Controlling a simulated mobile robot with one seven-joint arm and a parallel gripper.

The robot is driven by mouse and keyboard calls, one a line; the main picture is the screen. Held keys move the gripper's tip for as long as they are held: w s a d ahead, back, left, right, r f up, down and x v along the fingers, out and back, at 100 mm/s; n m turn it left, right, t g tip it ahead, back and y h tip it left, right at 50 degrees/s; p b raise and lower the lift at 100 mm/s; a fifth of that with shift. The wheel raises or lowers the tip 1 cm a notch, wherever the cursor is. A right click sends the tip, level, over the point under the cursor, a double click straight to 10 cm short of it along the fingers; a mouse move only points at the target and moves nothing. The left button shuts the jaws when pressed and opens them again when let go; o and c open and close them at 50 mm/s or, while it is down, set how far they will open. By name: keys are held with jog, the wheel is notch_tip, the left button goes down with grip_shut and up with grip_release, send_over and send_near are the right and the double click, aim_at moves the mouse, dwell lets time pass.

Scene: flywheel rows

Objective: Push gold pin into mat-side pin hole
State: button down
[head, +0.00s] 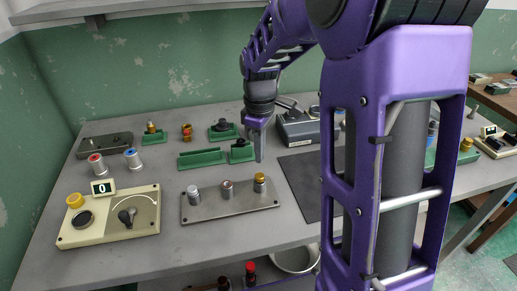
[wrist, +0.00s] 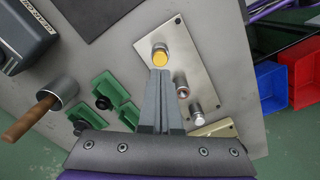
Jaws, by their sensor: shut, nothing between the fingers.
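The metal plate (head: 240,203) bears three grey collars in a row; it also shows in the wrist view (wrist: 205,70). The gold pin (head: 260,178) shows as a gold top in the collar nearest the dark mat (head: 305,180). In the wrist view the gold top (wrist: 160,58) is just beyond my fingertips. How deep it sits is too small to tell. The middle collar (head: 227,188) has a reddish top, and the far one (head: 193,194) a pale silver top. My gripper (head: 259,158) points down, shut and empty, above or slightly behind the gold pin; contact cannot be told.
Green holders (head: 202,158) stand behind the plate. A beige box with a dial (head: 110,217) is at the left, and a grey device (head: 297,128) is behind the mat. The wrist view shows a cup with a wooden handle (wrist: 58,93) and red and blue bins (wrist: 270,85) off the table.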

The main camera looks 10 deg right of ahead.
aim_at(260, 175)
jog(key=shift+f+b, duration=1.75)
jog(key=shift+f, duration=0.8)
jog(key=shift+f, duration=0.2)
jog(key=shift+r, duration=0.1)
